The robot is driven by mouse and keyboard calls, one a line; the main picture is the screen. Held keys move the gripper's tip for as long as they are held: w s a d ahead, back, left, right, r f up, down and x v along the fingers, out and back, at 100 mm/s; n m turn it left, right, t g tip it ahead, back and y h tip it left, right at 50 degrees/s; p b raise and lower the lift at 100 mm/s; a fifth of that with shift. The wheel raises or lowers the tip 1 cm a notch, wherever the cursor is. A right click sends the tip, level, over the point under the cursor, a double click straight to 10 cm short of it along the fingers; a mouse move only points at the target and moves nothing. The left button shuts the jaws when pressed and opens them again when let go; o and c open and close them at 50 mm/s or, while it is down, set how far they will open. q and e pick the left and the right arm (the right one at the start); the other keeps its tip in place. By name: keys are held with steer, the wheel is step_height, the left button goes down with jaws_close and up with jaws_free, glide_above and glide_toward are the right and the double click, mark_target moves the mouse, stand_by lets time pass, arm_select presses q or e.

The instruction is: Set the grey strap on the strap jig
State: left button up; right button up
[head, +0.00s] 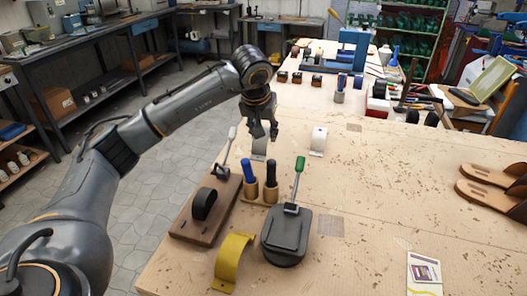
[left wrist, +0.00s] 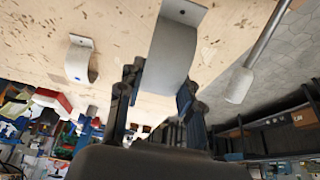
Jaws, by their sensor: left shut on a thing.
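The grey strap (left wrist: 172,50) is a curved band between the fingers of my left gripper (left wrist: 158,86). In the head view my left gripper (head: 262,134) points down at the far side of the jig, and the strap (head: 259,149) shows partly below its fingertips. I cannot tell whether the strap touches the table. The likely strap jig (head: 181,229) is a brown board with a black rounded form (head: 204,204) and a white-handled clamp (head: 231,135). The form is bare. The clamp handle (left wrist: 240,86) also shows in the left wrist view. My right gripper is not in view.
A white strap (head: 318,141) stands right of my gripper, and a yellow strap (head: 232,262) at the front. Two blue-and-black-handled tools (head: 250,172) and a green-handled dark clamp device (head: 286,234) stand beside the jig. Sandals (head: 490,188) lie at right. The table's middle right is clear.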

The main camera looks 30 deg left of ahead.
arm_select(q)
steer(key=shift+f, duration=0.9)
step_height(320, 180, down, 4)
steer(key=shift+a+r+p, duration=0.1)
steer(key=shift+r+p, duration=0.05)
steer(key=shift+p, duration=0.2)
steer(key=shift+f, duration=0.25)
steer(key=o, duration=0.8)
steer(key=shift+r, duration=0.1)
steer(key=shift+o, duration=0.5)
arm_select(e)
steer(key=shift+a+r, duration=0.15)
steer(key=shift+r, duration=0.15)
